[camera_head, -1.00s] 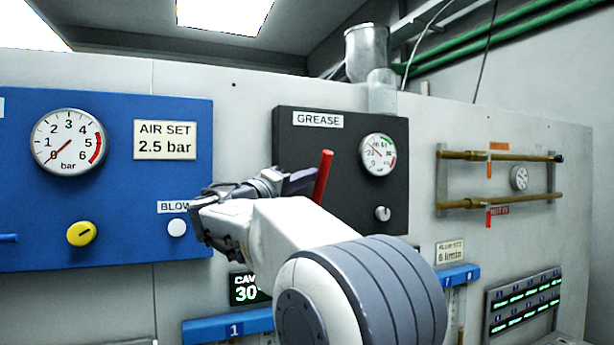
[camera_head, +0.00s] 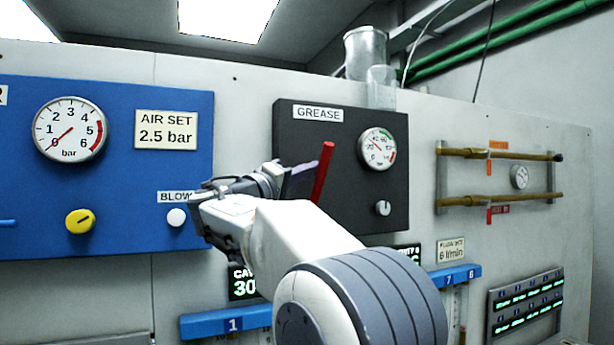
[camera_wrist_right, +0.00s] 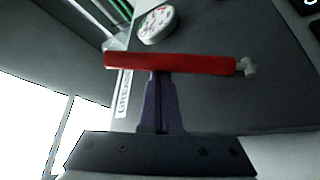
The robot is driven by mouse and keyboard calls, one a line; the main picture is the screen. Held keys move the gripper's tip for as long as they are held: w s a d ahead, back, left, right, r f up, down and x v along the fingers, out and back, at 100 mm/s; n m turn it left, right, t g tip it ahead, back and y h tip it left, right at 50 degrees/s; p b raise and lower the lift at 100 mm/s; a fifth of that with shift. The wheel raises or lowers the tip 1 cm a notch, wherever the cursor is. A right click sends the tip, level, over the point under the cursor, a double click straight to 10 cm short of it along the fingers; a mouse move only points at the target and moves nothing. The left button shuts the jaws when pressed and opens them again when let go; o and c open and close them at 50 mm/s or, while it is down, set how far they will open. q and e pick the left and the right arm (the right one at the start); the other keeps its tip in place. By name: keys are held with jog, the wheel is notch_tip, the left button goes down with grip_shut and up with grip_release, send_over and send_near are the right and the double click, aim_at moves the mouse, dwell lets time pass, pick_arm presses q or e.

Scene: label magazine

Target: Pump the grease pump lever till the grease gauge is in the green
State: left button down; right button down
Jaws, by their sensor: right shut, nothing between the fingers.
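The red grease pump lever (camera_head: 322,172) stands tilted, its top leaning right, in front of the black GREASE panel (camera_head: 349,205). In the right wrist view the lever (camera_wrist_right: 170,63) lies across the picture. My right gripper (camera_head: 303,178) is shut and empty, its tips at the lever's left side. In the wrist view the closed fingers (camera_wrist_right: 158,78) meet the lever's lower edge, seemingly touching it. The round grease gauge (camera_head: 378,149) has a green arc at top right and a red arc at lower right. Its needle points to the upper left, outside the green.
A small knob (camera_head: 383,208) sits below the gauge. The blue panel (camera_head: 115,195) at left carries a bar gauge (camera_head: 69,129), a yellow knob (camera_head: 79,221) and a white BLOW button (camera_head: 176,217). Brass pipes (camera_head: 500,154) are at right.

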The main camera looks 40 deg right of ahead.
jog(key=s+a+f+m+g+h+b, duration=0.1)
jog(key=s+f+m+g+b, duration=0.4)
jog(key=m+b, duration=0.8)
jog(key=shift+s+a+f+m+g+h+b, duration=0.25)
jog(key=shift+f+g+h+b, duration=0.9)
jog(key=shift+b, duration=3.6)
jog(key=shift+w+d+f+g+y, duration=0.1)
jog(key=shift+f+g+y, duration=0.15)
notch_tip(320, 180, up, 5)
jog(key=p, duration=0.5)
jog(key=b, duration=0.5)
send_near(316, 186)
jog(key=s+a, duration=0.4)
jog(key=shift+s+f, duration=0.25)
